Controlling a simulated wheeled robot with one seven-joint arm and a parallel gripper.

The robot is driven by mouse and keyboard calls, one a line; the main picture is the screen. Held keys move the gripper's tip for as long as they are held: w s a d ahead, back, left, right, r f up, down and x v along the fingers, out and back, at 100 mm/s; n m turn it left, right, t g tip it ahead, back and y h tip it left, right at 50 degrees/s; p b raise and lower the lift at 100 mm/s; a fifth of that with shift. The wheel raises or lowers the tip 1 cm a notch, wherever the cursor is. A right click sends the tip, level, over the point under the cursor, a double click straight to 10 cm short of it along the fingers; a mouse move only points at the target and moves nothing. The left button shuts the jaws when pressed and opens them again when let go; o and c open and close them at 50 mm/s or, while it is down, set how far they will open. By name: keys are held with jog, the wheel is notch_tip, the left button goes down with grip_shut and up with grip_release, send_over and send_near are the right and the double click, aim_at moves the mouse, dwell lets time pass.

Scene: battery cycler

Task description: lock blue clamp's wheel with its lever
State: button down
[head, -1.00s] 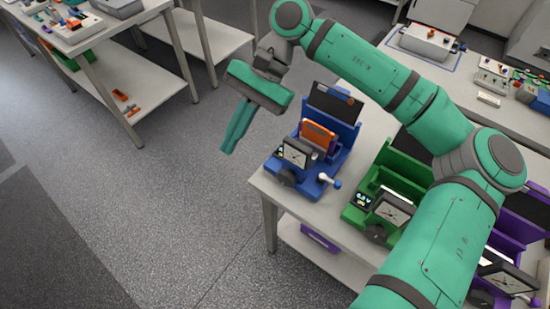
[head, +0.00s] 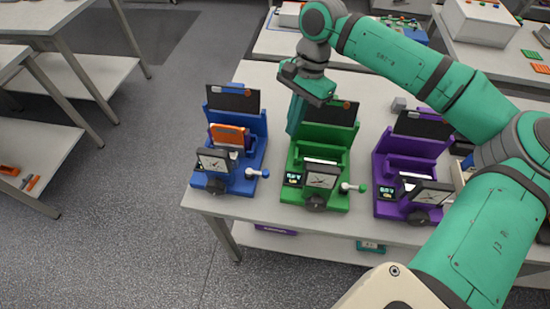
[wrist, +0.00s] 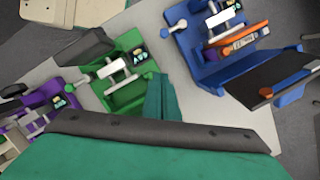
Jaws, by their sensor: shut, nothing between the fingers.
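The blue clamp (head: 257,125) stands at the left end of the table and holds an orange piece (head: 228,135). Its dark wheel (head: 216,185) is at the front, below a square dial (head: 213,162). Its lever (head: 257,173), pale with a blue knob, sticks out at the front right. The clamp (wrist: 185,48) shows at upper right in the wrist view, with the lever (wrist: 176,27); I cannot make out its wheel there. My gripper (head: 292,131) is shut and empty, above the gap between the blue and green clamps. Its fingers (wrist: 161,98) point down, apart from the blue clamp.
The green clamp (head: 345,158) stands right of the blue one, close to my gripper. A purple clamp (head: 383,168) is farther right. The table's front strip (head: 270,212) is bare. Floor lies open to the left, with another table (head: 40,20) beyond.

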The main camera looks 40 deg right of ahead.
aim_at(258, 173)
jog(key=shift+f, duration=0.1)
jog(key=a+f, duration=0.1)
jog(key=f, duration=0.2)
jog(key=a+f, duration=0.2)
jog(key=f, duration=0.1)
jog(key=a+f, duration=0.2)
jog(key=f, duration=0.1)
jog(key=shift+s+a+f, duration=0.15)
jog(key=shift+a+f, duration=0.05)
jog(key=shift+f, duration=0.05)
jog(key=shift+a, duration=0.6)
jog(key=shift+d, duration=0.1)
